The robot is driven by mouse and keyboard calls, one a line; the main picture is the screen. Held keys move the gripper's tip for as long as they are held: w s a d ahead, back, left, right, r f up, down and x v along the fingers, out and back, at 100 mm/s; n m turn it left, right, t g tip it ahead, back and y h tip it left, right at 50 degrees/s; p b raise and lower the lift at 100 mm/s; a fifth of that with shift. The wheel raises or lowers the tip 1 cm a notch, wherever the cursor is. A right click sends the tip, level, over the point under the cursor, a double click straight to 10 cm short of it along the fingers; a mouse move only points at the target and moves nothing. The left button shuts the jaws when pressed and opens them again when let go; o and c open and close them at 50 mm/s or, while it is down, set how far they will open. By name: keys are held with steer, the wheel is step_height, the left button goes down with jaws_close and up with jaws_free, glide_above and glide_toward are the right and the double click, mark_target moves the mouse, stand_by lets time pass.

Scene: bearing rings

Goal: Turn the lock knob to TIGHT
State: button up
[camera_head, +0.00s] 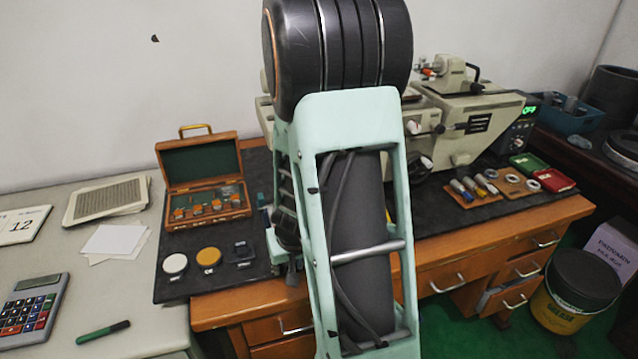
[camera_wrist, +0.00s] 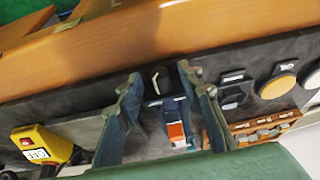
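My gripper (camera_wrist: 158,85) is open in the wrist view, its two green fingers spread apart with nothing held between them. In line with the gap is a small dark block (camera_wrist: 153,98) with a pale, bent mark or lever on it. Behind it stands a blue and orange part (camera_wrist: 177,134). I cannot tell whether either is the lock knob, and no TIGHT marking is readable. In the head view my arm hides this part of the bench.
A yellow box (camera_wrist: 38,146) is left of the fingers. Right of them are a black holder (camera_wrist: 234,92), an amber disc (camera_wrist: 278,86) and an open wooden case (camera_head: 205,195). A dark mat (camera_head: 215,285) covers the bench. Small parts (camera_head: 470,188) lie before the machine.

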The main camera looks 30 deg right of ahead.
steer(key=shift+a+r+h+p, duration=0.25)
steer(key=shift+h+p, duration=0.45)
steer(key=shift+p, duration=1.75)
